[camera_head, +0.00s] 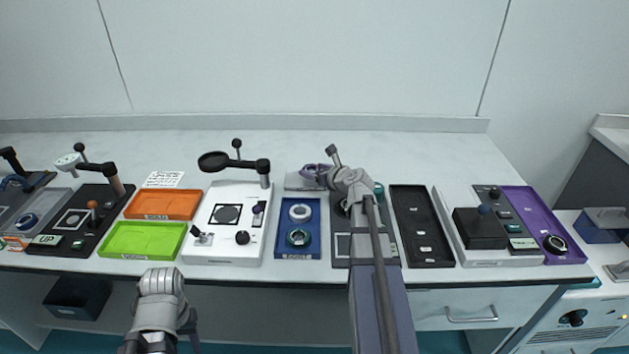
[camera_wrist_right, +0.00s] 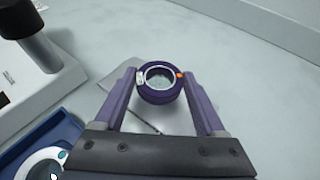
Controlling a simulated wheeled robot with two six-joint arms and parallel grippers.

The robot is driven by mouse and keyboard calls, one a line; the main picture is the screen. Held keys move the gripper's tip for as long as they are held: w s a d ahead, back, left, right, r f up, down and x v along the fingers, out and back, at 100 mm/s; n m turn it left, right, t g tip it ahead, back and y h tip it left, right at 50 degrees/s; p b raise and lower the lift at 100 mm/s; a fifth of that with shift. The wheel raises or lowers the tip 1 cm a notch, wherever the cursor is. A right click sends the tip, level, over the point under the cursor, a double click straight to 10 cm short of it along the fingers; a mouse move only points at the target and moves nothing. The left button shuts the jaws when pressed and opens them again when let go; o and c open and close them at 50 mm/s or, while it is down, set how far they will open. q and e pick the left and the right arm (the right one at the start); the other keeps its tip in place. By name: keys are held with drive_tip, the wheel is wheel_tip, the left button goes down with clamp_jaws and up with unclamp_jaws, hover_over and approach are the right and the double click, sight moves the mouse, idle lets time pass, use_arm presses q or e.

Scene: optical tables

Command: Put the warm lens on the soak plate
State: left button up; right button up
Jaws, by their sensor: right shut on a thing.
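My right gripper (camera_wrist_right: 160,80) is shut on a purple-ringed lens (camera_wrist_right: 158,84) with an orange dot and a small white label on its rim. The lens is between the two fingertips and also shows in the head view (camera_head: 309,170). A flat grey plate (camera_head: 297,184) lies behind the blue tray, close to the held lens. The plate's edge shows below the lens in the wrist view (camera_wrist_right: 122,108). I cannot read any label on it or tell whether the lens touches it.
The blue tray (camera_head: 313,253) holds a white-ringed and a dark-ringed lens. Left of it stands a white device (camera_head: 215,255) with a raised black arm. A black slotted tray (camera_head: 430,259) is right of my right arm. The table behind the plate is clear.

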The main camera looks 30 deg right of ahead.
use_arm(q)
drive_tip(key=shift+f+b, duration=0.35)
drive_tip(key=shift+f, duration=0.55)
use_arm(e)
drive_tip(key=shift+f, duration=0.9)
drive_tip(key=shift+f, duration=0.15)
use_arm(q)
drive_tip(key=shift+f, duration=0.1)
use_arm(e)
drive_tip(key=o, duration=1.4)
drive_tip(key=shift+c, duration=0.2)
drive_tip(key=shift+r, duration=0.25)
use_arm(q)
wheel_tip(320, 180, up, 5)
drive_tip(key=p, duration=0.4)
drive_tip(key=shift+f+p, duration=0.1)
drive_tip(key=shift+p, duration=0.2)
use_arm(e)
drive_tip(key=v, duration=1.2)
